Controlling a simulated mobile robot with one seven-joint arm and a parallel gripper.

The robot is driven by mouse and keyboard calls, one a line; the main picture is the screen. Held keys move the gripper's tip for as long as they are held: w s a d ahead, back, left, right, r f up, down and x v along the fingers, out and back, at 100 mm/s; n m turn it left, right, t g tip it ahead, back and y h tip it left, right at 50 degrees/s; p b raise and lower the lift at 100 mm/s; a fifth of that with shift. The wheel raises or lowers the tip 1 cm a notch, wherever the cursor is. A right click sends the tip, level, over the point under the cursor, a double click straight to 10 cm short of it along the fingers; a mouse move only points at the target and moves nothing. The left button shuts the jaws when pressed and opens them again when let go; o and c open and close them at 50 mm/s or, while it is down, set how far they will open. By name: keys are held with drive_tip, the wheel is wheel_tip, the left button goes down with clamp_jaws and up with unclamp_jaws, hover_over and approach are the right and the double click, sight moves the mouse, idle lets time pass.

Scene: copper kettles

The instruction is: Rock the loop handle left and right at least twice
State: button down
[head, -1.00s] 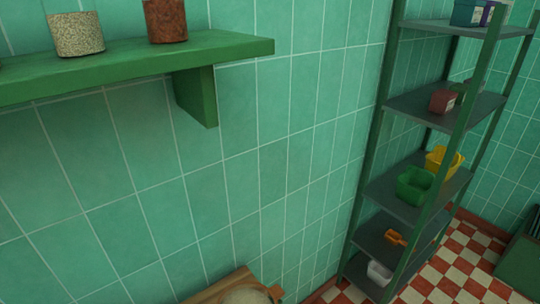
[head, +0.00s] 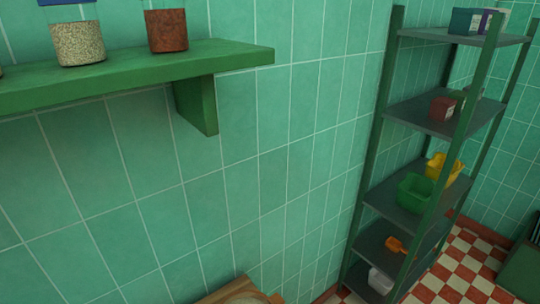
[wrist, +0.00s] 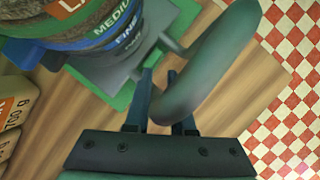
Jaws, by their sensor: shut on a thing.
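The loop handle (wrist: 222,60) is a thick grey-green loop in the wrist view. It joins the side of a round stacked device (wrist: 115,40) with blue and grey bands marked "MEDIUM" and "FINE". My gripper (wrist: 160,76) is shut on the lower, near end of the loop, with one dark finger on each side of it. The top of the device is cut off by the frame. Neither the handle nor my gripper shows in the head view.
The device stands on a green base (wrist: 184,14) on a wooden top (wrist: 52,112). Labelled containers (wrist: 10,115) stand at the left edge. A checkered floor (wrist: 295,115) lies to the right. The head view shows a green wall shelf (head: 130,75) with jars and a shelving rack (head: 375,130).

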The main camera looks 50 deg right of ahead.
drive_tip(key=shift+a, duration=0.15)
drive_tip(key=shift+a+f+h, duration=0.15)
drive_tip(key=shift+a+h, duration=0.2)
drive_tip(key=shift+h, duration=0.15)
drive_tip(key=shift+w+a+f+g+h, duration=0.15)
drive_tip(key=shift+a+h, duration=0.15)
drive_tip(key=shift+h, duration=0.2)
drive_tip(key=shift+w+a+f+g+h, duration=0.15)
drive_tip(key=shift+a+h, duration=0.15)
drive_tip(key=shift+h, duration=0.2)
drive_tip(key=shift+s, duration=0.1)
drive_tip(key=c, duration=0.8)
unclamp_jaws()
drive_tip(key=shift+o, duration=0.2)
drive_tip(key=shift+r, duration=0.1)
drive_tip(key=v, duration=1.2)
drive_tip(key=shift+a+r, duration=0.2)
drive_tip(key=shift+r, duration=0.15)
